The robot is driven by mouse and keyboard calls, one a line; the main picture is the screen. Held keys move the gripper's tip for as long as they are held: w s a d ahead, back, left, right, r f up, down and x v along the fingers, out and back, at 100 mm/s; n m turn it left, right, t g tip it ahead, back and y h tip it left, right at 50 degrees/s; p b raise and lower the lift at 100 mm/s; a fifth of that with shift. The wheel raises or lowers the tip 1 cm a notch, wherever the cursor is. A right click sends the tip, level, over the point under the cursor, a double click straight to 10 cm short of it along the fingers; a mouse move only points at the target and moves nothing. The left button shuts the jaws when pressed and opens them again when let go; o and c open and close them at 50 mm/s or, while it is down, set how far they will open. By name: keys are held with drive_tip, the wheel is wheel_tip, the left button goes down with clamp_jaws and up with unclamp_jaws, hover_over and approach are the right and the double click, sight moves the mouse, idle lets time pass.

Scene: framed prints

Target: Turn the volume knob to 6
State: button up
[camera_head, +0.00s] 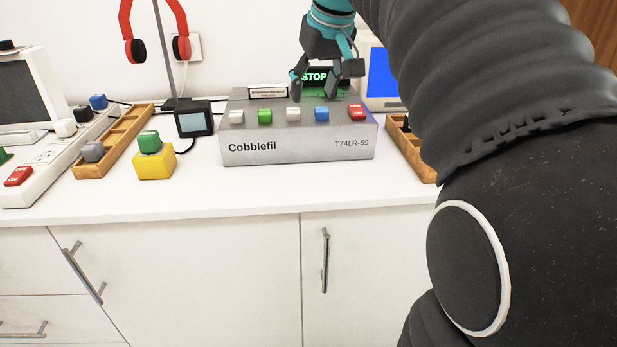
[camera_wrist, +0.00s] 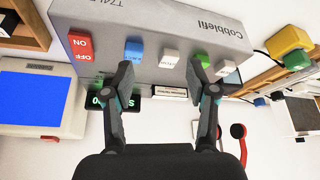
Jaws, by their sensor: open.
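A grey box marked Cobblefil (camera_head: 300,149) stands on the white counter, with a row of square buttons on top; it also shows upside down in the wrist view (camera_wrist: 165,20). I cannot make out a volume knob on it in either view. A green-lit display (camera_head: 316,77) reading STOP is at its back, partly hidden by my gripper. My gripper (camera_head: 314,92) is over the back of the box, fingers pointing down. In the wrist view my gripper (camera_wrist: 161,76) has its two fingers wide apart, with nothing between them but the box's rear edge and a white button (camera_wrist: 169,58).
The box's other buttons include a red ON/OFF one (camera_head: 357,111), a blue one (camera_head: 321,113) and a green one (camera_head: 264,116). A yellow block with a green top (camera_head: 154,165) and a wooden tray (camera_head: 120,135) stand left. Red headphones (camera_head: 136,50) hang behind. My arm covers the right.

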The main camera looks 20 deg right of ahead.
drive_tip(key=s+a+f+b, duration=0.1)
drive_tip(key=s+a+f, duration=0.4)
drive_tip(key=s+f, duration=0.5)
drive_tip(key=shift+s+f, duration=0.3)
drive_tip(key=shift+f, duration=0.3)
drive_tip(key=shift+a, duration=0.1)
